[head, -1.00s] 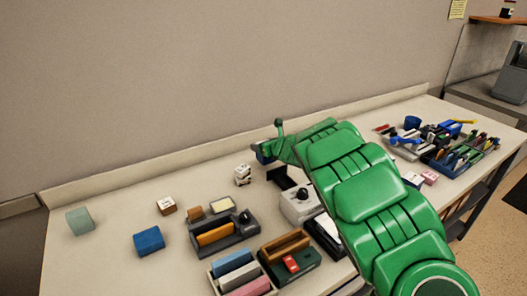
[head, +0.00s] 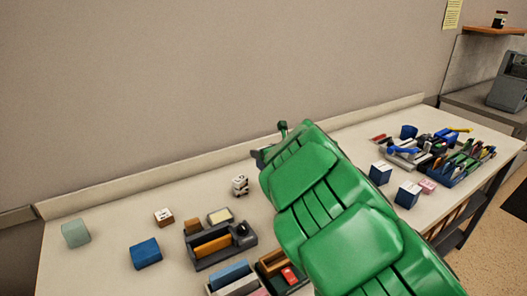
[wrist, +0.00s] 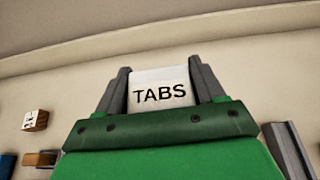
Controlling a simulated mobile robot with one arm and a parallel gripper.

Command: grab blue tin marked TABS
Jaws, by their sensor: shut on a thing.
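The tin marked TABS (wrist: 158,94) is between the two fingers of my gripper (wrist: 160,80) in the wrist view. Its white top with the black lettering faces the camera, and its sides are hidden there. The fingers press on it from left and right, so my gripper is shut on it. In the head view, only a dark edge of my gripper (head: 259,157) shows past my green arm, near the back of the table. The tin is hidden there. How far it is above the table, if at all, cannot be told.
Two dark blue boxes with white tops (head: 380,172) (head: 407,194) stand right of my arm, beside a pink box (head: 427,187). Filled organizers (head: 213,262) stand front left. A blue block (head: 146,253), a green block (head: 75,233) and a small white box (head: 240,186) stand left. The wall is close behind.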

